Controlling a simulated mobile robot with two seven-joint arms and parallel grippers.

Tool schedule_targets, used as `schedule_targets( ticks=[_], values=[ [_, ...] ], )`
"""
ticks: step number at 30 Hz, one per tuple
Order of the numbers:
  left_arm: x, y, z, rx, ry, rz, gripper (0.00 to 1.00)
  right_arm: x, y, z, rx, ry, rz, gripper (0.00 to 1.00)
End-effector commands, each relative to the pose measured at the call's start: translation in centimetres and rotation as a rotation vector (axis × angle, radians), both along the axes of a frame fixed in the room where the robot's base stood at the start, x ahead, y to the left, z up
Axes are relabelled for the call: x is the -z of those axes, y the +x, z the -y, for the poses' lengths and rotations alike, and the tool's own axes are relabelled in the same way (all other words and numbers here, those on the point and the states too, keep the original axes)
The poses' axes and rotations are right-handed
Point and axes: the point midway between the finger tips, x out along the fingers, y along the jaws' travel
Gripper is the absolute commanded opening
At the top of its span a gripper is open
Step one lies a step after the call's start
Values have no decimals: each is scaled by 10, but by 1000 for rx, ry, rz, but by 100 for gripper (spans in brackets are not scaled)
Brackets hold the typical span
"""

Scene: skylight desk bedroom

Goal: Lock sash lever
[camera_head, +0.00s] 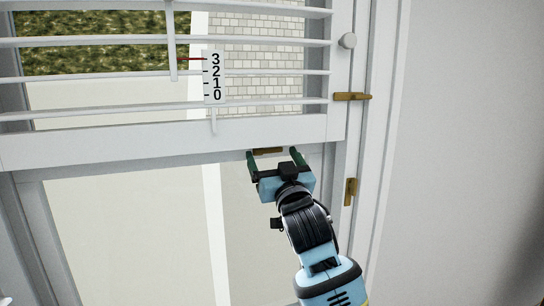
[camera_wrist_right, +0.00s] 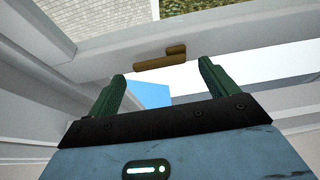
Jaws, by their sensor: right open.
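A small brass lever (camera_head: 267,151) sits at the lower edge of the white window rail, partly hidden by my right gripper in the head view. In the right wrist view the brass lever (camera_wrist_right: 150,64) lies roughly lengthwise along the rail, just beyond the fingertips. My right gripper (camera_head: 273,154) is open, with its green fingers on either side of the lever in the picture. In the wrist view the gripper (camera_wrist_right: 161,69) shows nothing between its fingers, and I see no clear contact with the lever. My left gripper is not in view.
A brass latch (camera_head: 351,96) and a brass piece (camera_head: 350,191) sit on the frame at the right. A bare wall (camera_head: 465,150) stands at the right.

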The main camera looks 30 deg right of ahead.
Motion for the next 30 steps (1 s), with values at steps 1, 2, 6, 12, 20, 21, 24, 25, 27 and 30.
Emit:
schedule_targets(
  ticks=[1,2,6,12,20,21,24,25,27,30],
  values=[
    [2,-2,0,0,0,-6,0,6,-6,-2,-1,1,-4,85],
    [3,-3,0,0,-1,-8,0,8,-10,-2,0,1,-5,85],
    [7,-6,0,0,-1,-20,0,17,-28,-7,1,0,-6,85],
    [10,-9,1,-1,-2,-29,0,25,-49,-11,1,0,-6,85],
    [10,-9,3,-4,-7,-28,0,26,-57,-13,2,-1,-3,85],
    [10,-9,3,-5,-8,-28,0,25,-57,-13,2,-1,-2,85],
    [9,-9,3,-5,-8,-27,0,25,-57,-13,2,-1,-2,85],
    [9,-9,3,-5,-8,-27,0,25,-57,-13,2,-1,-2,85],
    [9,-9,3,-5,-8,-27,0,25,-57,-13,2,-1,-3,85],
    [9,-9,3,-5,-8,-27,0,25,-57,-13,2,-1,-3,85]
  ],
)
